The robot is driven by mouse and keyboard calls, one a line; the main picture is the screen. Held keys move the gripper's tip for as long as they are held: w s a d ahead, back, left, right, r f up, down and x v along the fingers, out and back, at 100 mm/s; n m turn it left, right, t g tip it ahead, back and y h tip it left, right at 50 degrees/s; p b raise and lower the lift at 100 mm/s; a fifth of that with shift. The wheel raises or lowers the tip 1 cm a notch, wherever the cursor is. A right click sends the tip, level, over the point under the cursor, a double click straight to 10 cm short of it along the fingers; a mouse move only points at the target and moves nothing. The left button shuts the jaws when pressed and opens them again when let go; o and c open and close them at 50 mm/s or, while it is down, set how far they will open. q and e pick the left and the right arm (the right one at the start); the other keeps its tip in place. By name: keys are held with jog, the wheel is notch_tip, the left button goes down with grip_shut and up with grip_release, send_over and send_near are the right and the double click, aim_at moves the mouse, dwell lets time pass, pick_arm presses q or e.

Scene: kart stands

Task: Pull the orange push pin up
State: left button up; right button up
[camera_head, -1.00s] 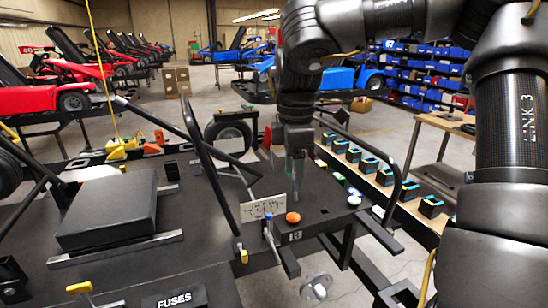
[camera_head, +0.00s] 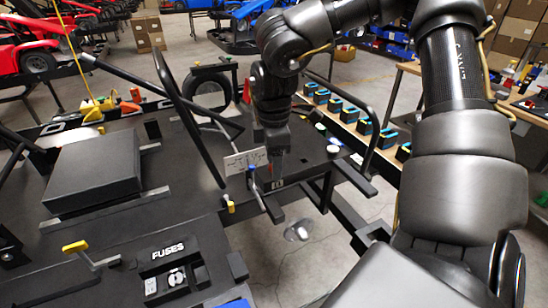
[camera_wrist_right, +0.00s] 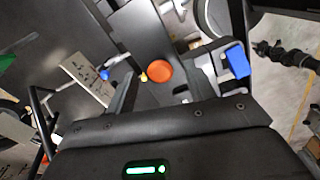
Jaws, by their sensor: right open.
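The orange push pin (camera_wrist_right: 159,71) shows as a round orange cap in the right wrist view, between the two fingers of my right gripper (camera_wrist_right: 163,88). In the head view the right gripper (camera_head: 277,167) points down over the black kart table (camera_head: 222,203) and covers nearly all of the pin. The right gripper is open, with a finger on each side of the cap. I cannot tell how high the fingertips are relative to the cap. The left gripper is not in view.
A small white sign (camera_head: 243,161) and a blue-handled lever (camera_head: 252,178) stand just left of the gripper. A bent black bar (camera_head: 175,115) rises further left. A white knob (camera_head: 333,149) sits to the right. Several black-and-blue blocks line a wooden shelf behind.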

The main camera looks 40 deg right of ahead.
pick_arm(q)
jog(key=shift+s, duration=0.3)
pick_arm(e)
jog(key=shift+f, duration=0.2)
jog(key=c, duration=1)
jog(key=shift+c, duration=0.2)
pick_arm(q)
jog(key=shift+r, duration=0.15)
pick_arm(e)
jog(key=shift+r, duration=0.6)
jog(key=o, duration=1)
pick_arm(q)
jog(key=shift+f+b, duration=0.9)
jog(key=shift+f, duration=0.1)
pick_arm(e)
jog(key=shift+r, duration=5.4)
